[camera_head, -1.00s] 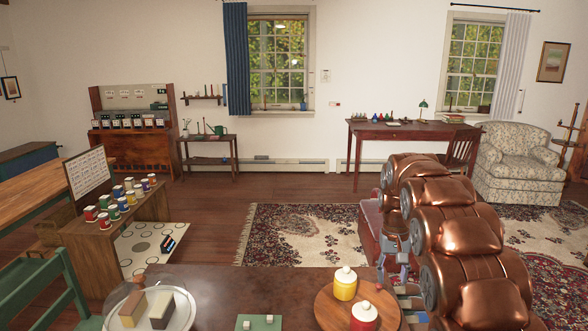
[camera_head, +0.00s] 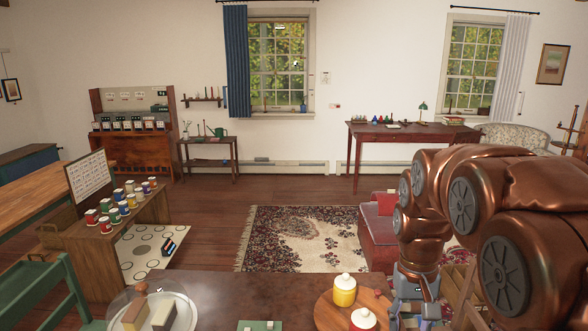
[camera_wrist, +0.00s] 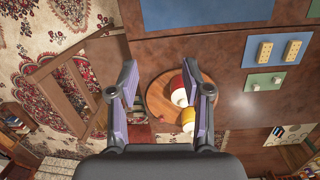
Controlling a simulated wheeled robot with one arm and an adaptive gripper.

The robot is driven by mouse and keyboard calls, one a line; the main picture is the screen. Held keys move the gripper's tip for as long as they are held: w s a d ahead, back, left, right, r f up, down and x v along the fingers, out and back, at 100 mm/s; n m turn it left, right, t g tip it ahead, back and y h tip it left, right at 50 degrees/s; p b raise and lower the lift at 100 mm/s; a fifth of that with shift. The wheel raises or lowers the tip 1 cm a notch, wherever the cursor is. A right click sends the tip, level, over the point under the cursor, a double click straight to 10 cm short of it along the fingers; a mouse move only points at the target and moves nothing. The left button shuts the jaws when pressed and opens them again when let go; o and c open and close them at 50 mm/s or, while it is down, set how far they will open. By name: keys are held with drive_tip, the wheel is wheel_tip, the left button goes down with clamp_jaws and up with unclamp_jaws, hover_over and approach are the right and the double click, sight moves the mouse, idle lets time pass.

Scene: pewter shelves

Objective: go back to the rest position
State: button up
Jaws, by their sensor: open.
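My gripper (camera_head: 418,318) is low at the right in the head view, at the right edge of the brown table (camera_head: 230,290). In the wrist view my gripper (camera_wrist: 158,72) has its two fingers apart with nothing held between them. A round wooden board (camera_head: 326,312) on the table carries a yellow jar (camera_head: 344,292) and a red jar (camera_head: 362,322), both with white lids. The wrist view looks down on the red jar (camera_wrist: 178,86) and the yellow jar (camera_wrist: 187,120). Both stand apart from the fingers, as far as I can tell.
A glass-domed plate (camera_head: 178,312) with blocks and a green board (camera_head: 258,326) share the table. A red seat (camera_head: 380,222) and a wooden crate (camera_head: 458,282) are near my arm. Left is a stand with several coloured jars (camera_head: 118,208). The patterned rug (camera_head: 295,235) has open floor.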

drive_tip(key=s+a+f+p, duration=0.1)
drive_tip(key=s+a, duration=0.1)
drive_tip(key=s, duration=0.9)
drive_tip(key=s+a+n+p, duration=0.1)
drive_tip(key=s, duration=1.1)
drive_tip(key=shift+s+a+f+g, duration=0.2)
drive_tip(key=shift+a+f+g, duration=0.1)
drive_tip(key=shift+a+f, duration=0.05)
